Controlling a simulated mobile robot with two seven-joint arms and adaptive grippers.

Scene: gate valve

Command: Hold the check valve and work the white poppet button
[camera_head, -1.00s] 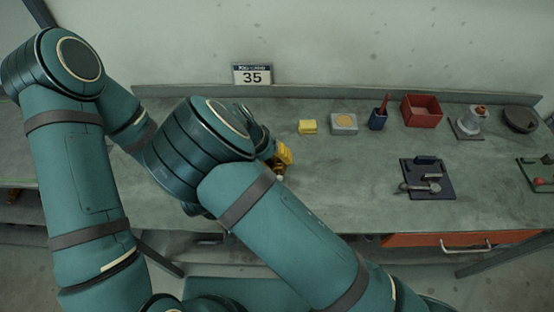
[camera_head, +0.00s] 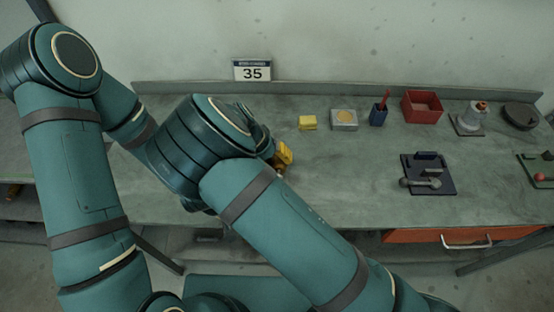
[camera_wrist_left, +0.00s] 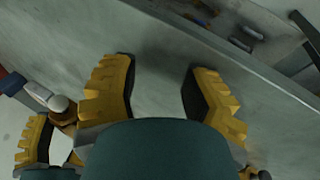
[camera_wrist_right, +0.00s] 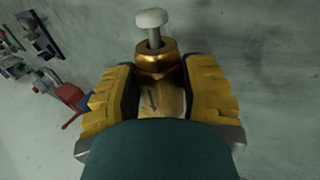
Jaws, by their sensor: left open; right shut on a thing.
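The brass check valve (camera_wrist_right: 160,65) is clasped between the yellow fingers of my right gripper (camera_wrist_right: 160,98) in the right wrist view. Its white poppet button (camera_wrist_right: 151,18) stands out on a thin stem with nothing on it. In the head view my right gripper (camera_head: 283,155) is above the bench, and most of the valve is hidden. My left gripper (camera_wrist_left: 158,82) is open and empty in the left wrist view. The white button (camera_wrist_left: 59,103) shows left of its fingers, apart from them, near a yellow finger of my right gripper. My left gripper is hidden in the head view.
On the grey bench (camera_head: 330,190) stand a yellow block (camera_head: 307,122), a grey box (camera_head: 344,119), a blue holder (camera_head: 378,117) and a red bin (camera_head: 422,106). A dark plate with a fitting (camera_head: 428,174) lies to the right. The bench between is clear.

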